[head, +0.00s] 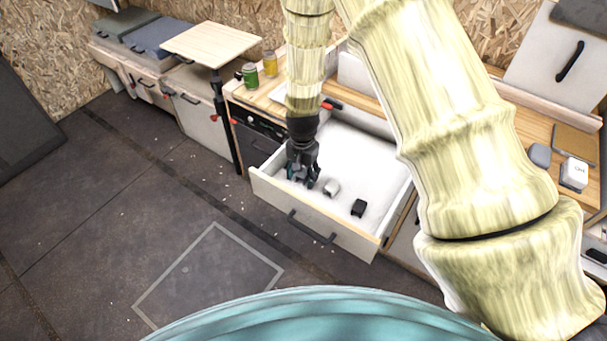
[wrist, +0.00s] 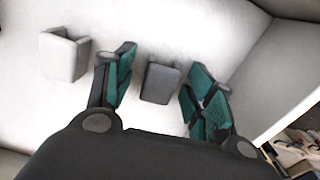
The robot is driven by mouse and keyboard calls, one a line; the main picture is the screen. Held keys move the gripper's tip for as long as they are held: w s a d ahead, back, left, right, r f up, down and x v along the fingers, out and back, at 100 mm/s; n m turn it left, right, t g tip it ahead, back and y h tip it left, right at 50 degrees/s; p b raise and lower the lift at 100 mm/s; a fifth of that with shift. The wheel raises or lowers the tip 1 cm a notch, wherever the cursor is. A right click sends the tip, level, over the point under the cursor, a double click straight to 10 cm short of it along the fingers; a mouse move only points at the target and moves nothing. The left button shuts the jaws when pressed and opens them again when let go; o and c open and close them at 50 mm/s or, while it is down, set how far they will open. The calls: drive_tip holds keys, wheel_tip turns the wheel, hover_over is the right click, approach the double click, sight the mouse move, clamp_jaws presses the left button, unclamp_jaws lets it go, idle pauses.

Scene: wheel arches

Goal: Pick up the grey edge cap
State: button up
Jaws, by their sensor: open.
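The grey edge cap (wrist: 161,82) lies on the white floor of the open drawer (head: 351,149). In the wrist view it sits between the two teal-padded fingers of my gripper (wrist: 158,88), with a gap visible on each side. My gripper (head: 302,178) is open and points down into the drawer near its front left. In the head view the gripper hides the grey cap.
A whitish cap (head: 331,188) lies close beside my gripper; it is left of the fingers in the wrist view (wrist: 64,55). A black cap (head: 358,207) lies farther right. The drawer's front wall (head: 318,217) is close to the gripper.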

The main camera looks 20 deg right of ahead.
sight(303, 174)
drive_tip(key=c, duration=0.8)
drive_tip(key=shift+c, duration=0.2)
drive_tip(key=shift+r, duration=0.15)
drive_tip(key=shift+r+b, duration=0.95)
drive_tip(key=shift+r, duration=3.95)
